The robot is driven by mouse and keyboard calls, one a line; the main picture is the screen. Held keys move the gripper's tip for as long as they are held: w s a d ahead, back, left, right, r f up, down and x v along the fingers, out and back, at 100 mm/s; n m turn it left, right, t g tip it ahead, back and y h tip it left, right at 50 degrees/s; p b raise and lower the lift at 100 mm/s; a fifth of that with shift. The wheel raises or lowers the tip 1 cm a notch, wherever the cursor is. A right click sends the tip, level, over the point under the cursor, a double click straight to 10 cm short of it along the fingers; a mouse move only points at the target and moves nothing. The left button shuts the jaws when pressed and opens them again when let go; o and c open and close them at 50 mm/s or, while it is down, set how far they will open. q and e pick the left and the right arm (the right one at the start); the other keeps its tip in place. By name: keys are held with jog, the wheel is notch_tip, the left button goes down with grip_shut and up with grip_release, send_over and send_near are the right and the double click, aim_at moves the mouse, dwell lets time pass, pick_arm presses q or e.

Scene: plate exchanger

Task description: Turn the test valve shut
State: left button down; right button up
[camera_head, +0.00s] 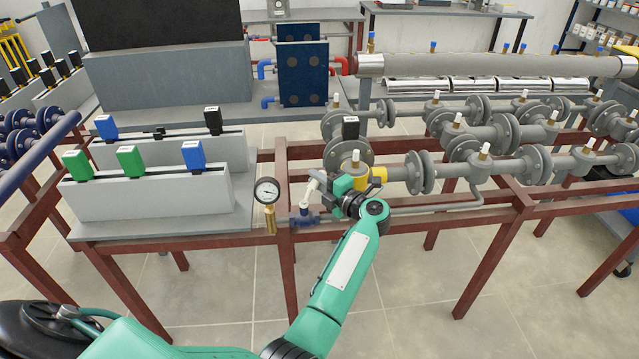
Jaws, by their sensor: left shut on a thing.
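The test valve (305,217) is a small dark blue body with a white handle (311,189) rising from it, at the front rail of the red pipe frame. My left gripper (320,184) is at the valve, shut on the white handle, with my green arm reaching up from below. The gripper's body hides part of the valve's right side and the pipe behind it. A round pressure gauge (267,190) on a brass stem stands just left of the valve. My right gripper is not in view.
Grey flanged pipes (470,147) with several brass-capped valves fill the red frame (500,228) to the right. A yellow pipe section (377,175) sits close behind my gripper. On the left, a grey bench (150,200) carries green, blue and black blocks. The floor in front is clear.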

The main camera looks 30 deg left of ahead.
pick_arm(q)
jog(key=shift+a, duration=0.1)
jog(key=c, duration=1.4)
grip_release()
